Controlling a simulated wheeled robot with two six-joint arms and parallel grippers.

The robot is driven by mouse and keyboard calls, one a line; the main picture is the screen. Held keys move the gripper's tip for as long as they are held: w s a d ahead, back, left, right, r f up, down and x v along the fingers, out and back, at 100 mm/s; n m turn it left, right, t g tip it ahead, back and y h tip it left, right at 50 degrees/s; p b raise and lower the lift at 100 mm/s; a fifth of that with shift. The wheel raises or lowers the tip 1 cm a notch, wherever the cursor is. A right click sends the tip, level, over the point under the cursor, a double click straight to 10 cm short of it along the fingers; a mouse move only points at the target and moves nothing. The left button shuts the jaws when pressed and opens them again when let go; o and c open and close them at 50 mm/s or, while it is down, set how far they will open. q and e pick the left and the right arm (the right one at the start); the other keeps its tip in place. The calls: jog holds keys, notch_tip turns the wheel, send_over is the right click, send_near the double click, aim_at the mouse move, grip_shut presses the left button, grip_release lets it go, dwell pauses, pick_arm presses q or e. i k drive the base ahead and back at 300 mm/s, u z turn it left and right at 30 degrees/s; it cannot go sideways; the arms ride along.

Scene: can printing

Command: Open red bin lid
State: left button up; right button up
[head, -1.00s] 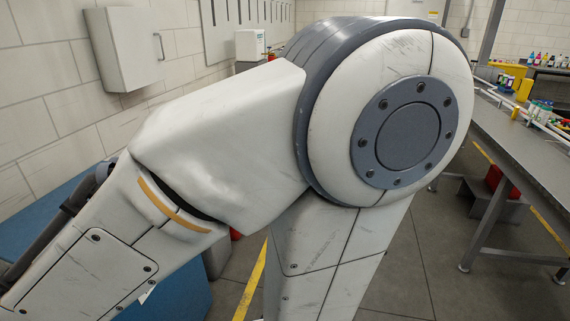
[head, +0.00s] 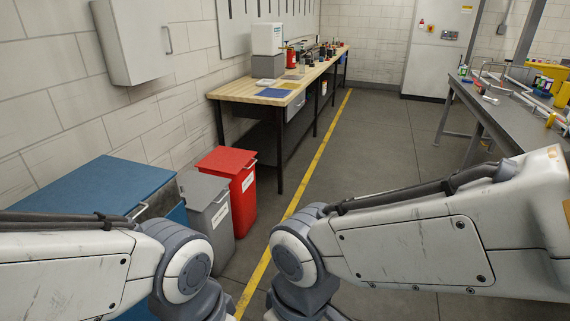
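The red bin (head: 241,196) stands on the floor left of centre, beyond my arms. Its red lid (head: 225,161) lies flat and looks closed. A white label and a small handle show on the side facing the aisle. My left arm comes in from the lower left and my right arm from the lower right. Both arms bend down out of the bottom of the view, so both grippers are out of sight. Neither arm appears to touch the bin.
A wooden workbench (head: 270,93) runs along the wall behind. Open floor (head: 370,140) and a yellow line lie to the right. A grey table (head: 485,105) stands at right.

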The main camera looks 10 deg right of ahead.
aim_at(223, 159)
jog(key=z, duration=0.6)
jog(key=i, duration=1.2)
jog(key=z, duration=0.55)
jog(key=i, duration=1.5)
jog(key=u, duration=0.95)
jog(key=i, duration=0.9)
jog(key=u, duration=0.5)
